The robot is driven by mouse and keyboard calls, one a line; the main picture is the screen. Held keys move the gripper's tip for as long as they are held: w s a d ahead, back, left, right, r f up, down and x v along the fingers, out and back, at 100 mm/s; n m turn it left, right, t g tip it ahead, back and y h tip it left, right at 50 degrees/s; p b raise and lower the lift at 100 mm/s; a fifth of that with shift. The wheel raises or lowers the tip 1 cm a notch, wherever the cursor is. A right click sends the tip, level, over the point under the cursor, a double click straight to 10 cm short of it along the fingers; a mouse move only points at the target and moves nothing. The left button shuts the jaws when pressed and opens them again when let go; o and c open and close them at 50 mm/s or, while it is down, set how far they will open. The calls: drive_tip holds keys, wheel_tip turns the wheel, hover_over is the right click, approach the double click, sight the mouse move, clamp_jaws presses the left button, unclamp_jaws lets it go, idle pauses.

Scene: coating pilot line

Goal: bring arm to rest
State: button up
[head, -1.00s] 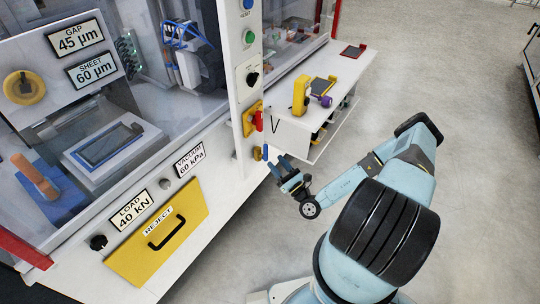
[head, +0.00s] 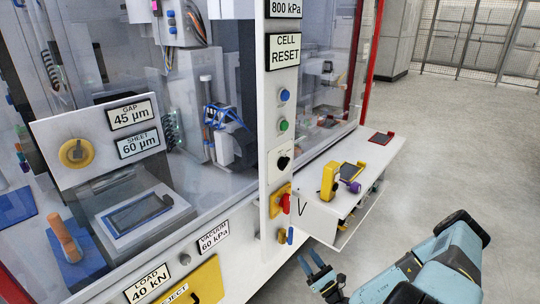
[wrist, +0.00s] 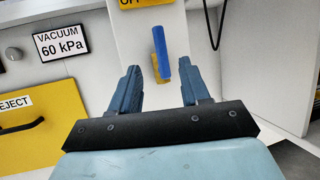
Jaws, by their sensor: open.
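My gripper (head: 314,267) is at the lower middle of the head view, in front of the white machine cabinet. It also shows in the wrist view (wrist: 160,85), with its two blue fingers apart and nothing between them. Beyond the fingers, a blue handle (wrist: 161,53) on a yellow mount (wrist: 162,72) sits on the white panel. In the head view this blue handle (head: 290,235) is just up and left of the fingers, apart from them. My arm is bent and reaches in from the lower right.
A red knob (head: 285,202) is above the blue handle. A yellow reject drawer (head: 205,284) is at lower left. Open floor (head: 445,130) lies to the right.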

drive_tip(key=s+a+r+n+g+y, duration=0.1)
drive_tip(key=s+r+n+g, duration=0.2)
drive_tip(key=r+n+g, duration=1)
drive_tip(key=s+r+n+g+y, duration=0.1)
drive_tip(key=s+r+n+g, duration=0.2)
drive_tip(key=r+n+g, duration=1)
drive_tip(key=s+d+r+n+t+h, duration=0.1)
drive_tip(key=s+r+t+h, duration=0.3)
drive_tip(key=r, duration=0.5)
drive_tip(key=s+d+r+n+t+h, duration=0.1)
drive_tip(key=s+r+t+h, duration=0.3)
drive_tip(key=r, duration=0.6)
drive_tip(key=s+d+r+n+t+h, duration=0.2)
drive_tip(key=s+r+t+h, duration=0.2)
drive_tip(key=s+r, duration=0.3)
drive_tip(key=shift+s+d+r+h, duration=0.35)
drive_tip(key=shift+r+h, duration=0.25)
drive_tip(key=shift+r, duration=0.95)
